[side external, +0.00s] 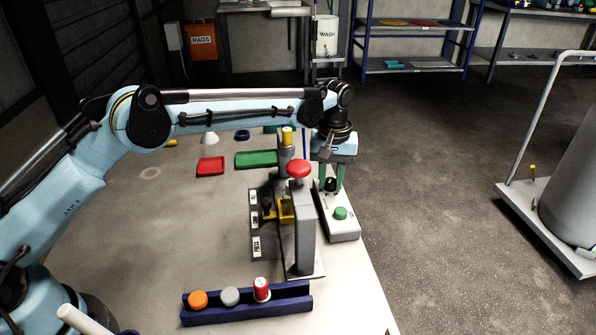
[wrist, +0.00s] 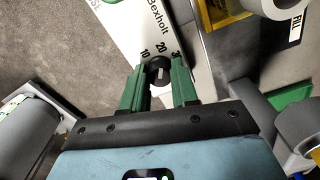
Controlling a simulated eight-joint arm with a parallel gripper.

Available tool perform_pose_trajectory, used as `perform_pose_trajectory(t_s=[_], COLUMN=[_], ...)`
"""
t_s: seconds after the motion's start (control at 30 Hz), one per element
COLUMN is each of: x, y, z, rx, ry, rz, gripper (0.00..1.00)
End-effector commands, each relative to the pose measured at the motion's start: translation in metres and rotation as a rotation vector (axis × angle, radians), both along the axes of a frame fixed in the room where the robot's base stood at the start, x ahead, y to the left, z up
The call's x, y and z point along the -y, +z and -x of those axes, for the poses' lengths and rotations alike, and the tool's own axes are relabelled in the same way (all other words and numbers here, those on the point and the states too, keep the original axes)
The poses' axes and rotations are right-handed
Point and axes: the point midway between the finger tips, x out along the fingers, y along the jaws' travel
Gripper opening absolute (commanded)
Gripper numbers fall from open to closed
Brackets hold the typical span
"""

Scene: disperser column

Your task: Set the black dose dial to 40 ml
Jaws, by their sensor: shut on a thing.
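The black dose dial (wrist: 158,65) sits on a white panel (wrist: 128,26) lettered "Bexholt". The marks 10, 20 and part of a 3 show beside it; any further marks are hidden by my fingers. A small pale line shows on the dial, but I cannot tell which mark it points at. My gripper (wrist: 160,78) has its green fingers closed on either side of the dial. In the side view the dial (side external: 331,184) is on a white box behind a green button (side external: 340,213), and my gripper (side external: 332,180) reaches down onto it from above.
A grey column with a red mushroom button (side external: 299,168) stands just left of the box, close to my gripper. A blue rack (side external: 245,306) with orange, grey and red-and-white pieces lies at the front. Red (side external: 210,166) and green (side external: 256,159) trays lie behind. The left tabletop is mostly clear.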

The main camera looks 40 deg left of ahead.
Motion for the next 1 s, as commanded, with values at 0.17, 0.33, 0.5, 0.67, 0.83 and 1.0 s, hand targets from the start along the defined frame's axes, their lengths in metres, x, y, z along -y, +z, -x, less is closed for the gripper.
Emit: perform_pose_trajectory(t_s=[0.17,0.33,0.5,0.67,0.83,1.0], x=[-0.0003,-0.0003,-0.0005,-0.0006,-0.0006,-0.0006], y=[0.0004,0.0005,0.0006,0.0006,0.0007,0.0008], z=[0.0001,-0.0002,-0.0002,-0.0002,-0.0002,-0.0003], rx=[0.000,-0.001,0.000,0.000,0.000,0.000], ry=[-0.041,-0.133,-0.274,-0.426,-0.587,-0.739], rz=[-0.001,0.000,-0.001,-0.001,0.000,0.000], gripper=[0.00,0.00,0.00,0.00,0.00,0.00])
